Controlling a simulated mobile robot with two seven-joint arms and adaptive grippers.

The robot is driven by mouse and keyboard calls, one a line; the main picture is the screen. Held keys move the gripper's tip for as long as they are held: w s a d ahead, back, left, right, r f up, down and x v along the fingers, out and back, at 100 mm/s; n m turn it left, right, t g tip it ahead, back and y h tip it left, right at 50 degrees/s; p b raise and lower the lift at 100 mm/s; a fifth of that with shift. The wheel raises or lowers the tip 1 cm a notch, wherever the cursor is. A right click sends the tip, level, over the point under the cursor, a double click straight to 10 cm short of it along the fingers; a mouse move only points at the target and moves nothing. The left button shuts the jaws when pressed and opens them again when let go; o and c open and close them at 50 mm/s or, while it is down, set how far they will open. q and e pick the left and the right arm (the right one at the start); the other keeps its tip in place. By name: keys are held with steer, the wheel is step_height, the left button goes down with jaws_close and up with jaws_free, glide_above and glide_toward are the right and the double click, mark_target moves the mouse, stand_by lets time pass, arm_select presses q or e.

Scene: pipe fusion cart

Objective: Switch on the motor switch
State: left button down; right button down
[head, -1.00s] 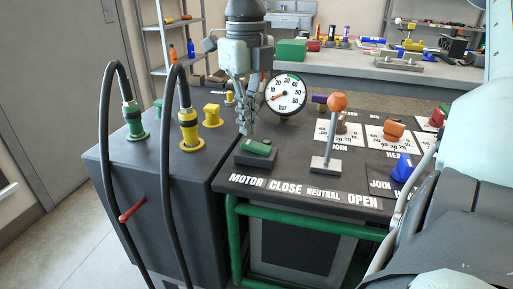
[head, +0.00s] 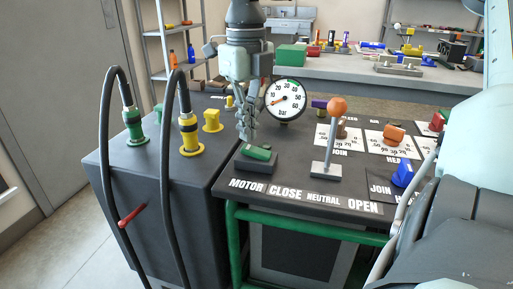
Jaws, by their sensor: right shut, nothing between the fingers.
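The motor switch is a green rocker (head: 257,153) on a dark block behind the MOTOR label, at the left front of the black panel (head: 300,190) in the head view. Its top looks tilted, but I cannot tell from this whether it is on. My right gripper (head: 245,136) hangs down from above with its fingers together and empty. Its tips are just above and behind the left part of the rocker; I cannot tell whether they touch it. My left gripper is not in view.
A lever with an orange ball (head: 337,105) stands right of the switch. A pressure gauge (head: 286,100) is close behind the gripper. Black hoses with green (head: 134,128) and yellow (head: 189,133) connectors rise at left. A blue knob (head: 403,173) and an orange knob (head: 394,133) are at right.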

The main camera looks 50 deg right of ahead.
mark_target(248, 147)
steer(key=shift+f+b, duration=0.95)
steer(key=shift+f, duration=0.2)
stand_by(0.9)
steer(key=shift+r+p, duration=2.4)
steer(key=shift+r, duration=1.2)
steer(key=shift+f, duration=0.1)
